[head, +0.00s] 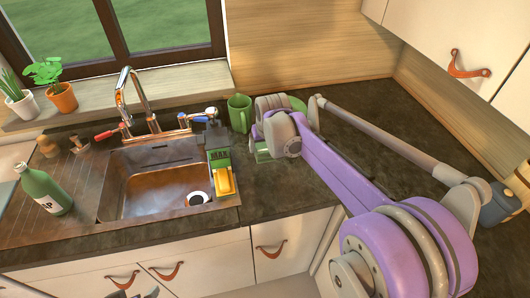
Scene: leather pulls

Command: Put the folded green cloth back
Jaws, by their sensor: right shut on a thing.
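My right arm reaches in from the right over the counter. Its gripper (266,140) is low at the counter behind the sink's right side, and its fingers are mostly hidden by my own wrist. It is shut on a green thing (262,154), which looks like the folded green cloth; only a small part shows. Another green patch (298,103) shows just behind my wrist, and I cannot tell what it is. Grey parts at the bottom edge, left of centre, may be my left gripper (136,293); its jaw state is unclear.
A green bottle (45,192) stands left.

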